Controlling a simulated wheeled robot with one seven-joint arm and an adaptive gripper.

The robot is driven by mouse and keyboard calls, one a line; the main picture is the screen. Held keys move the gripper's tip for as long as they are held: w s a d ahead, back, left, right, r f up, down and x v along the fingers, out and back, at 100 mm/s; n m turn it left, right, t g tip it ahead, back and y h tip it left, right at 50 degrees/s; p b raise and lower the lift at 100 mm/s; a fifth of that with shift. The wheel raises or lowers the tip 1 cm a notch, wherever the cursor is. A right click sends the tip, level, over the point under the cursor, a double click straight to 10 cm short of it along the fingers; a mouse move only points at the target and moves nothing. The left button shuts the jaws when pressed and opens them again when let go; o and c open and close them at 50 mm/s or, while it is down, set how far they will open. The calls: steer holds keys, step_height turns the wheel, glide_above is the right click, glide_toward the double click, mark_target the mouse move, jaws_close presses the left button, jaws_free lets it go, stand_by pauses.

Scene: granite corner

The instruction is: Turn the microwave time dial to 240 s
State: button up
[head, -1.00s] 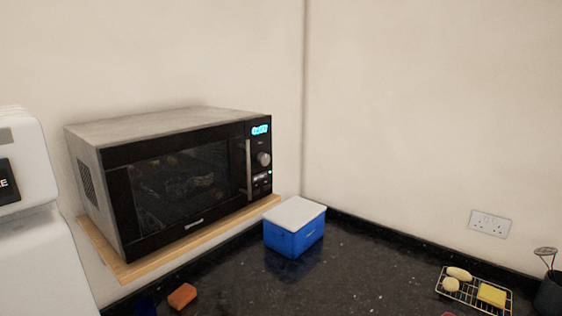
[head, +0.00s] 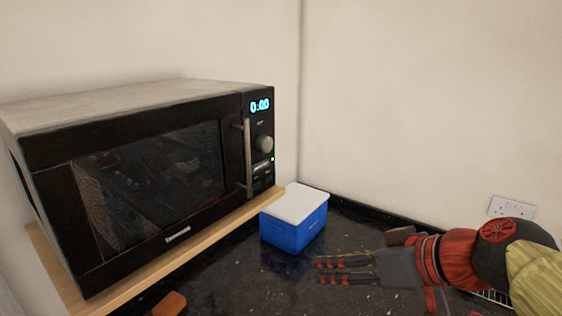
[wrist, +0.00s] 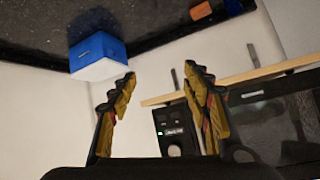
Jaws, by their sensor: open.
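The black and silver microwave (head: 150,165) stands on a wooden shelf at the left of the head view, its door shut. Its round grey time dial (head: 264,143) is on the right-hand panel, below a lit blue display (head: 260,105) that appears to read 0:00. My gripper (head: 322,271) is at the lower right, over the counter, with its fingers pointing left; it is open, empty and apart from the microwave. In the wrist view, the open fingers (wrist: 165,82) frame the upside-down panel, and the dial (wrist: 174,150) shows low between them, partly cut off by my gripper's body.
A blue box with a white lid (head: 294,220) stands on the dark counter (head: 365,290), between the microwave and my gripper. The microwave's vertical door handle (head: 248,158) sticks out left of the dial. An orange block (head: 170,304) lies at the front. A wall socket (head: 511,207) is at right.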

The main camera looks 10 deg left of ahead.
steer(key=w+a+r+n+y+b, duration=0.1)
steer(key=w+a+r+n+y, duration=0.25)
steer(key=w+a+r, duration=0.3)
steer(key=n+t+y+b, duration=0.2)
steer(key=n+y, duration=0.1)
steer(key=y, duration=0.1)
glide_toward(268, 145)
steer(key=a, duration=0.1)
steer(key=x, duration=0.7)
steer(key=shift+w+a, duration=0.2)
steer(key=shift+w, duration=0.15)
steer(key=c, duration=0.3)
steer(key=c, duration=0.9)
